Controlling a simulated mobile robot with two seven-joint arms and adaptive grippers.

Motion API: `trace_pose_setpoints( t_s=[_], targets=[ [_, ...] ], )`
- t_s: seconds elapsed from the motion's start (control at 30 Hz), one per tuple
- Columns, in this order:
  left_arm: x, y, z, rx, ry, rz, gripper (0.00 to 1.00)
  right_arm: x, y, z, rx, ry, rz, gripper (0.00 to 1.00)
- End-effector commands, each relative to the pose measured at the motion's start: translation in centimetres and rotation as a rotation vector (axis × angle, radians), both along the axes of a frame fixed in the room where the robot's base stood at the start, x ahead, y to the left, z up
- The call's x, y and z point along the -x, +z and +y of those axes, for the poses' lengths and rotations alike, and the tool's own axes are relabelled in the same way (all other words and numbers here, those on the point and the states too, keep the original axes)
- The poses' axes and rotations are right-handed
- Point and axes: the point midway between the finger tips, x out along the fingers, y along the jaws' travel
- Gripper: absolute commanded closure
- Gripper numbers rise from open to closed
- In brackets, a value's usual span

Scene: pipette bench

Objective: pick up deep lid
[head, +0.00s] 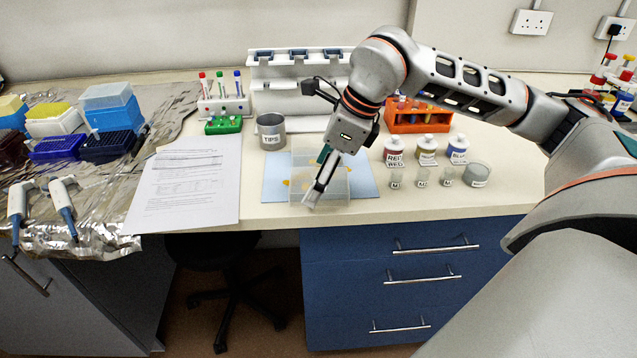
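A clear, see-through boxy piece (338,186), which looks like the deep lid, sits on the light blue mat (368,182) near the bench's front edge. Orange-yellow spots show through it. My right gripper (312,197) reaches down from the upper right. Its fingertips are at the front part of the clear piece and overlap it in the picture. I cannot tell whether they touch it or how far apart the fingers are. The gripper hides part of the clear piece. My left gripper is not in view.
A grey TIPS cup (271,133) stands behind the mat at left, and printed paper (184,187) lies left of it. Labelled bottles (426,150) and small beakers (422,178) stand close on the right. An orange rack (405,122) is behind them.

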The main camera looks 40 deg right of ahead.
Motion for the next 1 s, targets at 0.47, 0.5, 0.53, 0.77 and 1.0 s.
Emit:
trace_pose_setpoints(
  t_s=[0.47, 0.5, 0.53, 0.77, 1.0],
  targets=[
    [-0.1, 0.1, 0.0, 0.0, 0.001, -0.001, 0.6, 0.0, 0.1, 0.0, 0.0, 0.0, 0.0, 0.53],
    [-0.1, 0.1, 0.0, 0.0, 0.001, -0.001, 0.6, 0.0, 0.1, 0.0, 0.0, 0.0, 0.0, 0.53],
    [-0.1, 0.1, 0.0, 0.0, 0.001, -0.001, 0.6, 0.0, 0.1, 0.0, 0.0, 0.0, 0.0, 0.53],
    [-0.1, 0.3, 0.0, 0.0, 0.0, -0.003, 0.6, 0.0, 0.9, 0.0, -0.001, 0.0, -0.002, 0.53],
    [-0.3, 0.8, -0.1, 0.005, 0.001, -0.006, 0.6, -0.1, 4.6, 0.0, -0.002, -0.001, -0.008, 0.53]
  ],
)
